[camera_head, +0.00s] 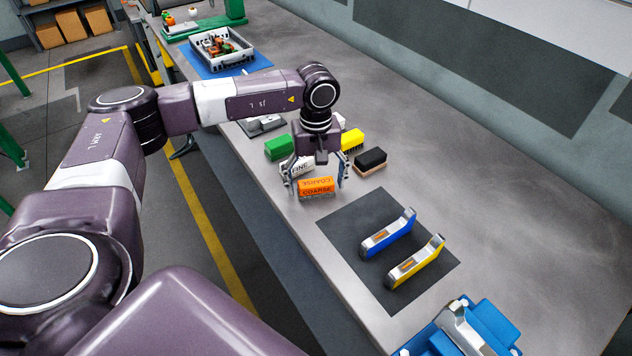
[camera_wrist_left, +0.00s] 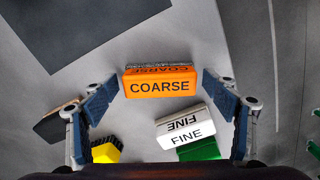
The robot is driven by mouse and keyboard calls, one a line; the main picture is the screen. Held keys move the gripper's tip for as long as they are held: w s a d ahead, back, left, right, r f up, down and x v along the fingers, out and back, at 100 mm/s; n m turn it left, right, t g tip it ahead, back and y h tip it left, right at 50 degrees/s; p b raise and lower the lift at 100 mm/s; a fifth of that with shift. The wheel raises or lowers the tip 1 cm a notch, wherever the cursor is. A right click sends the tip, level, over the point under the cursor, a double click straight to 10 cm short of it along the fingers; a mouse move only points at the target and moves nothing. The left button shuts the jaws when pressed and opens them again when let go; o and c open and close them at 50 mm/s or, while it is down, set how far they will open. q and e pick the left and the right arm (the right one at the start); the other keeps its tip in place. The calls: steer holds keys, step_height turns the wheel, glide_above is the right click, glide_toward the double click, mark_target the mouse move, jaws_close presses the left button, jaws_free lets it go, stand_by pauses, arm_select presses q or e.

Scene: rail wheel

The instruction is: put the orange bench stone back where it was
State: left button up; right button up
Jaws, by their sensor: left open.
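The orange bench stone (camera_head: 316,188), marked COARSE, is on the grey bench near its left edge. It shows between the fingers in the left wrist view (camera_wrist_left: 160,84). My left gripper (camera_head: 317,178) is above it with a finger towards each end. The fingers are open, and in the wrist view (camera_wrist_left: 159,84) there is a gap at both ends of the stone. The white stone marked FINE (camera_head: 296,166) lies just behind the orange one and is partly hidden by the gripper; it shows clearly in the wrist view (camera_wrist_left: 184,127). My right gripper is out of view.
A green block (camera_head: 279,147), a yellow brush (camera_head: 352,139) and a black-topped block (camera_head: 371,160) stand close behind. A dark mat (camera_head: 350,212) holds a blue tool (camera_head: 388,238) and a yellow tool (camera_head: 415,264).

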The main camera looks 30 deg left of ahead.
mark_target(316, 182)
arm_select(q)
steer(key=shift+r, duration=0.5)
step_height(316, 182, up, 11)
steer(key=b, duration=0.3)
steer(key=shift+r, duration=0.2)
